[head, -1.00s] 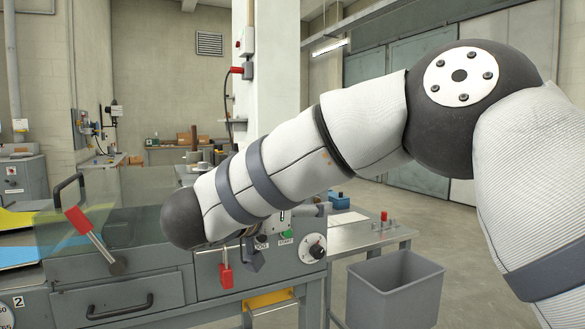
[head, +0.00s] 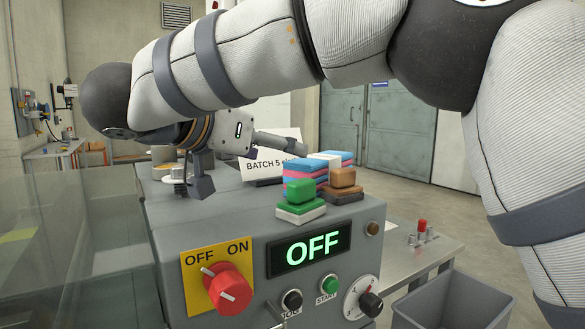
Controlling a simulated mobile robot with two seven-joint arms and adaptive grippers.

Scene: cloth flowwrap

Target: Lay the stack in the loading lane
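Which of these is the task's stack I cannot tell. My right arm crosses the upper picture from the right. Its gripper (head: 196,182) hangs over the machine top, left of the cloths and apart from them. My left gripper is out of view. I cannot make out the loading lane.
The machine front has a red OFF/ON switch (head: 226,288), a lit OFF display (head: 308,249) and a knob (head: 362,298). A batch sign (head: 268,165) stands behind the cloths. A clear guard (head: 95,245) lies left. A grey bin (head: 455,302) stands lower right.

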